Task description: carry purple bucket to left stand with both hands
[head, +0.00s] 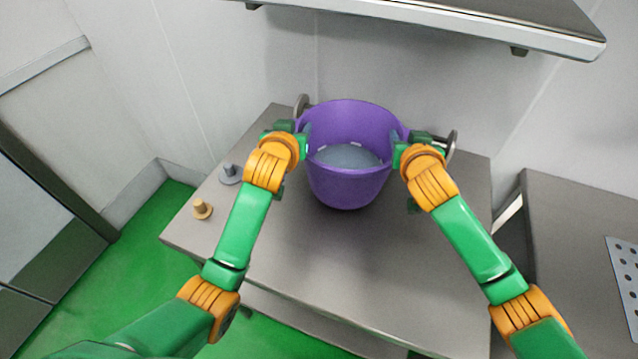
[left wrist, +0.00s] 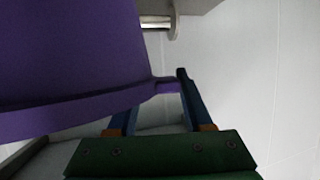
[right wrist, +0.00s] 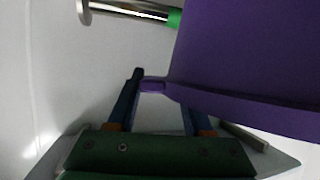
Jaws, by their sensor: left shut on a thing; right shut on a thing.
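The purple bucket (head: 345,185) is upright over the grey steel table, with a grey-blue content showing inside. I cannot tell whether its base touches the table. My left gripper (head: 302,135) is shut on the left side of its rim, and my right gripper (head: 398,145) is shut on the right side. In the left wrist view the bucket (left wrist: 70,60) fills the left, with its rim tab between the fingers (left wrist: 160,95). In the right wrist view the bucket (right wrist: 250,60) fills the right, with a tab between the fingers (right wrist: 165,95).
The steel table (head: 290,260) has a small brass knob (head: 202,209) and a grey knob (head: 230,174) at its left edge. A shelf (head: 440,15) hangs above at the back. Another counter (head: 580,230) with a perforated plate (head: 625,270) stands at right. The table front is clear.

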